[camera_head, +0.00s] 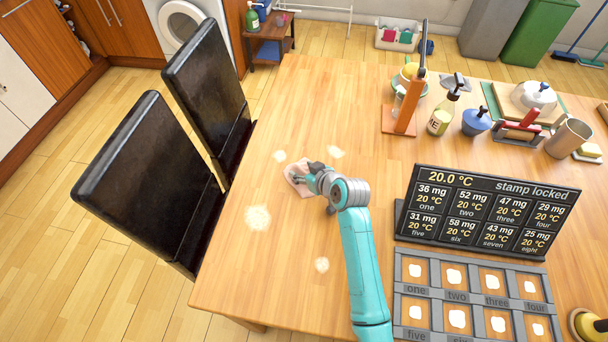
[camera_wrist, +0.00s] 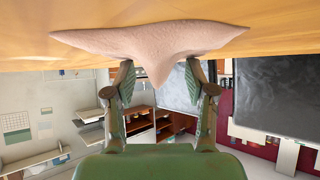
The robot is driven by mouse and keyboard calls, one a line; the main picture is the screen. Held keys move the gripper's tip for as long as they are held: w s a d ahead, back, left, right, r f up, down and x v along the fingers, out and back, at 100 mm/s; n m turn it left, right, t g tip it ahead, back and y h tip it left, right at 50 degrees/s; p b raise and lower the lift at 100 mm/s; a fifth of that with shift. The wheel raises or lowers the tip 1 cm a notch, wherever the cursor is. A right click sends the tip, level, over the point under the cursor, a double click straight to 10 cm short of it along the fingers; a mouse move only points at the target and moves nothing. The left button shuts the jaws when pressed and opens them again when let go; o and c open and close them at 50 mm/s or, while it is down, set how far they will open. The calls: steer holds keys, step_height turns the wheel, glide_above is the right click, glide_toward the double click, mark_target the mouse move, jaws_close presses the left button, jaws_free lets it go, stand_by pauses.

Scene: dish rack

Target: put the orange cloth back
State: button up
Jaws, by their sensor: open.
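A pale pinkish-peach cloth (camera_head: 294,187) lies on the left part of the wooden table; I see no plainly orange cloth. In the wrist view the cloth (camera_wrist: 150,42) spreads flat against the table, with a peak pointing toward my gripper. My gripper (camera_head: 303,176) is at the cloth, partly covering it in the head view. In the wrist view my gripper (camera_wrist: 158,72) has its two fingers apart, one on each side of the peak. Whether the fingers touch the cloth is unclear. An orange stand (camera_head: 401,108) stands at the back of the table.
Pale patches (camera_head: 258,217) mark the table around the cloth. A black display board (camera_head: 487,212) and a grey sample tray (camera_head: 474,293) stand on the right. A soap bottle (camera_head: 442,115) and other dishware line the back. Two black chairs (camera_head: 150,180) flank the left edge.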

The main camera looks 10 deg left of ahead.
jaws_close()
